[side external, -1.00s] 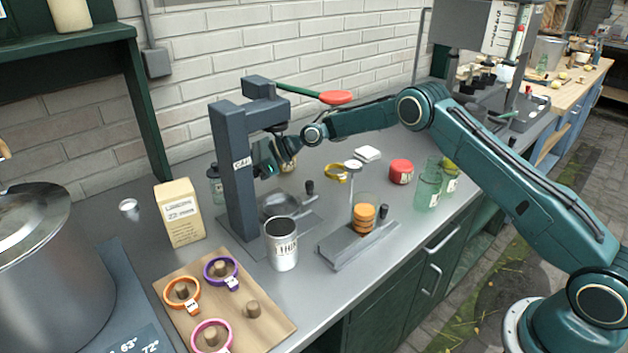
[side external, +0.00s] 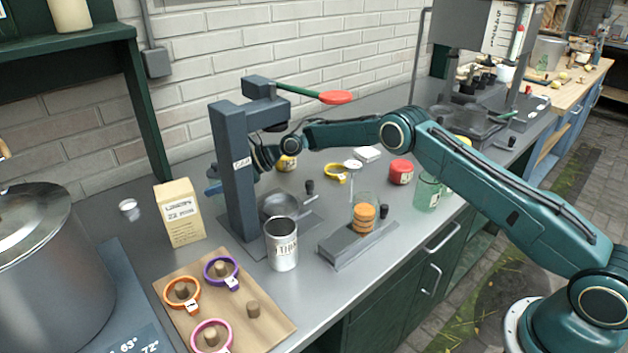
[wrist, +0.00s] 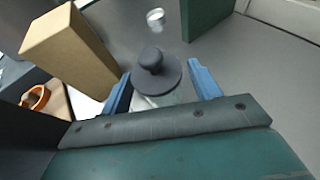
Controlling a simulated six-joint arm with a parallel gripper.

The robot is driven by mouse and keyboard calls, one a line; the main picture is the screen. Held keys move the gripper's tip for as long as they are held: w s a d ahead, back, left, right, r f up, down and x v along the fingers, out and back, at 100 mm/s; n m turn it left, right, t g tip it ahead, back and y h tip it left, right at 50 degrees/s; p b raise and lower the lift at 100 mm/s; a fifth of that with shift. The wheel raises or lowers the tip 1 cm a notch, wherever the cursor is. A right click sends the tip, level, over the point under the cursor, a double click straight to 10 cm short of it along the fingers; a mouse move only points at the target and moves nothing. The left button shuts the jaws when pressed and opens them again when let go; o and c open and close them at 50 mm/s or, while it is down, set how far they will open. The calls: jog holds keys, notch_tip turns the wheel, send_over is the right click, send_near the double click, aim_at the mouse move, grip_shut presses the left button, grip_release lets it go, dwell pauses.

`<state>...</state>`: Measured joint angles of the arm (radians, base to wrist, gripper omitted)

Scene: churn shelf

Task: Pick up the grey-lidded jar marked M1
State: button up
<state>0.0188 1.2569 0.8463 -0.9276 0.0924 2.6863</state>
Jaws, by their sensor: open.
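The jar (wrist: 157,78) has a dark grey round lid with a knob, and a pale clear body. In the wrist view it stands between the two blue fingers of my gripper (wrist: 159,84). The fingers are open on either side of it, and I cannot tell whether they touch it. Its lower body is hidden by the gripper housing, and no M1 mark shows. In the side view my gripper (side external: 212,182) is behind the dark press post, with blue finger parts showing to its left. The jar cannot be made out there.
The dark press (side external: 235,180) with a red-tipped lever stands close beside my gripper. A tan carton (side external: 180,213) is to its left, also near in the wrist view (wrist: 70,50). A metal can (side external: 283,245) and ring board (side external: 265,325) are in front. A small metal cup (side external: 129,208) stands further left.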

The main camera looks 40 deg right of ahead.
aim_at(214, 164)
jog(key=shift+c, duration=0.2)
dwell(0.3)
grip_shut()
jog(key=shift+r, duration=0.15)
jog(key=shift+r, duration=0.9)
notch_tip(214, 164, up, 5)
jog(key=shift+r, duration=0.2)
jog(key=d, duration=1.8)
jog(key=shift+f, duration=0.2)
